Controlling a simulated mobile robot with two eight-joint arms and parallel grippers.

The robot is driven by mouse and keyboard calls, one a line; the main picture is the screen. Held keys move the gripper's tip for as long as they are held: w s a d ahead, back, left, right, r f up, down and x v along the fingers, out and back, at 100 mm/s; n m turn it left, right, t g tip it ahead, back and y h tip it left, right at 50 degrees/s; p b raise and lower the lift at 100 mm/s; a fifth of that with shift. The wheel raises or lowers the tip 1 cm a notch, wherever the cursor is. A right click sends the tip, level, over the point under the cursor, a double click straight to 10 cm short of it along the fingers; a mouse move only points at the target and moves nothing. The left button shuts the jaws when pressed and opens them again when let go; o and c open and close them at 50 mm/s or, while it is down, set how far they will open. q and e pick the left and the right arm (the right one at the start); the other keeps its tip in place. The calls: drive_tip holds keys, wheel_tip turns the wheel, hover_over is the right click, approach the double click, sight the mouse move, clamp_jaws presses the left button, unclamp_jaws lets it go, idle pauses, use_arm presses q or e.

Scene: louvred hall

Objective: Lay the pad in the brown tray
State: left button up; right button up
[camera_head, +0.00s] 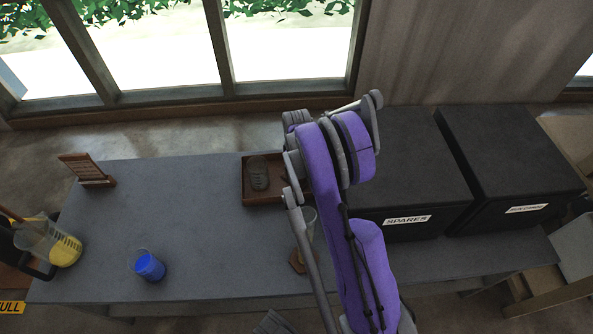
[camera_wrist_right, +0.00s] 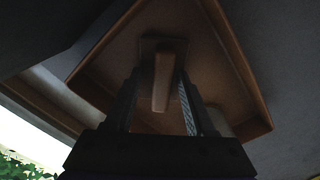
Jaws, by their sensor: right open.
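The brown tray (camera_head: 247,197) is on the grey table, left of my purple right arm. In the right wrist view the tray (camera_wrist_right: 238,72) shows from above, with raised rims. A dark flat piece with an upright brown grip, which looks like the pad (camera_wrist_right: 163,78), is inside the tray, between the fingers of my right gripper (camera_wrist_right: 158,98). The fingers are open on either side of it; whether they touch it I cannot tell. In the head view my arm largely hides that part of the tray. My left gripper is not in view.
A grey-brown oval item (camera_head: 258,175) lies in the tray's left part. A clear glass (camera_head: 306,222) and a brown coaster (camera_head: 297,262) are beside my arm. Black boxes (camera_head: 412,165) stand at right. A blue cup (camera_head: 149,266), wooden stand (camera_head: 87,170) and yellow-filled jug (camera_head: 58,246) are at left.

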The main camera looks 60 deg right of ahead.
sight(296, 170)
drive_tip(key=shift+r, duration=0.5)
wheel_tip(296, 170, up, 11)
drive_tip(key=p, duration=0.3)
drive_tip(key=s+a+r+t, duration=0.1)
drive_tip(key=a+r, duration=0.2)
drive_tip(key=a, duration=0.7)
drive_tip(key=a+r+t, duration=0.1)
drive_tip(key=a+r, duration=0.2)
drive_tip(key=a, duration=0.6)
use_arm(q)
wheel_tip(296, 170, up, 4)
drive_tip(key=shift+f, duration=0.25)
use_arm(e)
drive_tip(key=s+a+f+t, duration=0.1)
drive_tip(key=s+a+t, duration=0.1)
drive_tip(key=s+a, duration=0.8)
drive_tip(key=a, duration=0.5)
drive_tip(key=shift+s+f+n+t, duration=0.2)
drive_tip(key=shift+f+n+t, duration=0.1)
drive_tip(key=shift+t, duration=0.1)
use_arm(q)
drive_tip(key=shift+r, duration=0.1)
use_arm(e)
drive_tip(key=shift+r, duration=0.15)
